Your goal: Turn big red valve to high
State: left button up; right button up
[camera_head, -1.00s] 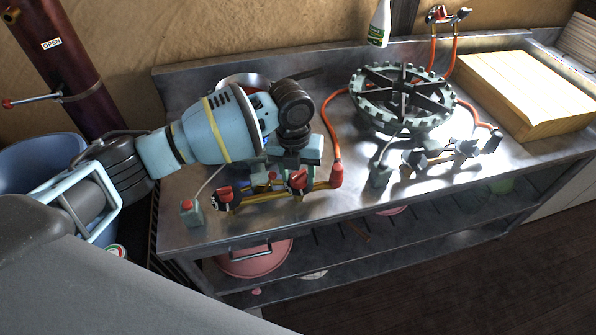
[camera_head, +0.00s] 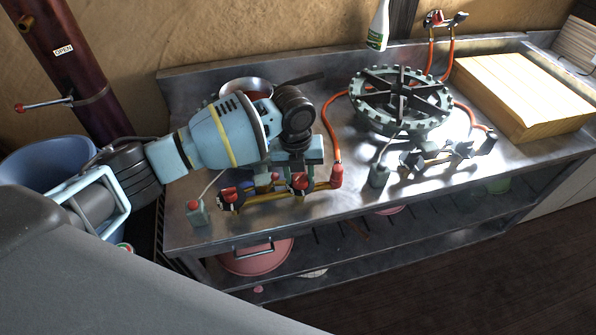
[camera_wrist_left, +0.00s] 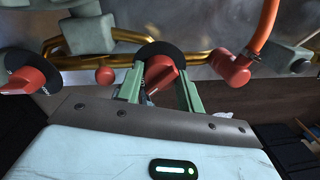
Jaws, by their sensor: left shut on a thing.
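A red valve knob (camera_wrist_left: 160,74) with a dark round base sits on a brass pipe, between the two green fingers of my left gripper (camera_wrist_left: 160,92) in the left wrist view. The fingers are shut on this knob, which points diagonally up and to the right there. In the head view the same knob (camera_head: 299,183) shows just below my left gripper (camera_head: 300,163), partly hidden by it. A second red knob (camera_head: 230,197) is to the left on the same pipe; it also shows in the left wrist view (camera_wrist_left: 27,80). My right gripper is not in view.
A red elbow (camera_head: 337,176) with an orange hose is right of the held knob. A large round burner (camera_head: 400,97) stands behind right. A wooden block (camera_head: 522,95) is farther right. A small red-topped box (camera_head: 196,212) sits near the left counter edge.

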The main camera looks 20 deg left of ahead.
pick_arm(q)
jog(key=shift+r+n+p, duration=0.35)
jog(key=shift+n+p, duration=0.25)
jog(key=shift+n, duration=0.3)
jog(key=shift+n+p, duration=0.5)
jog(key=shift+n, duration=0.4)
jog(key=n+p, duration=0.1)
jog(key=n, duration=0.3)
jog(key=shift+f+p, duration=0.15)
jog(key=shift+p, duration=0.15)
jog(key=shift+f+n+t, duration=0.1)
jog(key=shift+n+t, duration=0.2)
jog(key=shift+n, duration=0.4)
jog(key=shift+y, duration=0.3)
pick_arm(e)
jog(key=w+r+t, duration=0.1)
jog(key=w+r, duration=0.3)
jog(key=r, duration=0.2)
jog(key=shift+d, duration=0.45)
pick_arm(q)
jog(key=shift+s+f+n+p, duration=0.1)
jog(key=shift+n+p, duration=0.2)
jog(key=o, duration=0.7)
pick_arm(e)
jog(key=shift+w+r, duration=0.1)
